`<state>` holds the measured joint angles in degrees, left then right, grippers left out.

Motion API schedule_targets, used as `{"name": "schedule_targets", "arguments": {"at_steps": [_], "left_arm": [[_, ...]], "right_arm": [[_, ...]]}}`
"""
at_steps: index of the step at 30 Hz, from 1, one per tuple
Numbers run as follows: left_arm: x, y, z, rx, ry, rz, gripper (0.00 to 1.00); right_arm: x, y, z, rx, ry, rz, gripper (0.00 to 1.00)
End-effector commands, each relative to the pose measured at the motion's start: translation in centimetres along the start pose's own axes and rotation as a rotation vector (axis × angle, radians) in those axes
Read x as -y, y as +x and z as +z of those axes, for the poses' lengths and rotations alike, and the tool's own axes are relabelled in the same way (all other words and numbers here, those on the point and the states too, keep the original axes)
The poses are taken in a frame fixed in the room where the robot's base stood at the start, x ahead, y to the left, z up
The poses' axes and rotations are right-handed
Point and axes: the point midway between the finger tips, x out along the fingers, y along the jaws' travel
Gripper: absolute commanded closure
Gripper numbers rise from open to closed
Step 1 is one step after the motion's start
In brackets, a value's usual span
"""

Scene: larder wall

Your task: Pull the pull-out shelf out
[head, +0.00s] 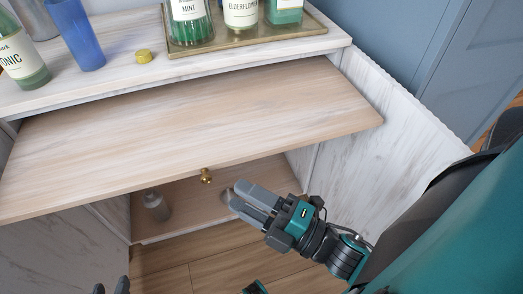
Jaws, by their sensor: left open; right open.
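The pull-out shelf (190,125) is a light wood board sticking out from under the white-grained worktop, well past its front edge. A small brass knob (206,176) shows at the middle of the shelf's front edge. My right gripper (236,197) is open and empty, just right of and below the knob, apart from it. My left gripper (110,287) shows only its fingertips at the bottom edge, open, well below the shelf; the rest of it is out of frame.
The worktop (110,88) carries a brass tray (255,37) with several bottles, a blue glass (75,35), a green bottle (22,60) and a yellow cap (145,56). A clear bottle (156,205) stands in the lower compartment. The shelf's top is bare.

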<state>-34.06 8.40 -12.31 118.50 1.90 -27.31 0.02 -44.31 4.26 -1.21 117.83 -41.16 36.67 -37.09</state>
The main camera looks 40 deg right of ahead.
Motion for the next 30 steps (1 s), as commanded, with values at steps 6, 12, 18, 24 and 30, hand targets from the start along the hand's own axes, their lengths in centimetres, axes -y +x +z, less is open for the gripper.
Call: {"name": "schedule_targets", "arguments": {"at_steps": [6, 12, 18, 24, 30], "left_arm": [[-0.1, 0.0, 0.0, 0.0, -0.002, 0.0, 0.57], [0.0, 0.0, 0.0, 0.0, -0.002, 0.0, 0.57], [0.0, 0.0, 0.0, 0.0, 0.001, 0.0, 0.57], [0.1, 0.0, 0.1, 0.001, 0.007, 0.0, 0.57], [0.3, 0.1, -0.2, -0.004, 0.015, -0.001, 0.57]], "right_arm": [[0.0, -2.5, 0.0, 0.001, 0.001, 0.001, 0.52], [-0.1, -2.9, 0.0, 0.0, 0.001, 0.003, 0.52], [-0.1, -2.9, 0.0, 0.0, 0.001, 0.002, 0.52], [-0.1, -2.9, 0.0, 0.0, 0.001, 0.002, 0.52], [-0.1, -2.9, 0.0, 0.001, 0.001, 0.002, 0.52]]}}
